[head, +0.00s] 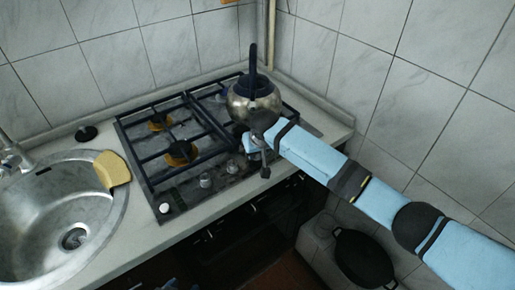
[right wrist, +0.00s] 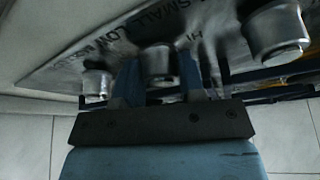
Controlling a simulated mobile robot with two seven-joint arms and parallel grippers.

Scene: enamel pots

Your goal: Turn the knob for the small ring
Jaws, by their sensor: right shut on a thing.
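The stove's metal control knobs (head: 205,180) line the front edge of the gas stove (head: 150,190). My right gripper (head: 257,150) reaches in from the right to the front right of the stove, below the kettle. In the right wrist view, my right gripper (right wrist: 158,88) has its two fingers on either side of the middle knob (right wrist: 158,62) and is shut on it. Another knob (right wrist: 96,84) is to the left, and a larger-looking one (right wrist: 276,36) is to the right. The printed word "SMALL" shows on the panel above the held knob. My left gripper is not in view.
A steel kettle (head: 251,102) with a dark handle stands on the stove's right side, close to my right gripper. A sink (head: 45,215) with a yellow cloth or sponge (head: 112,170) on its rim is at left. A dark pan (head: 363,258) is low at right.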

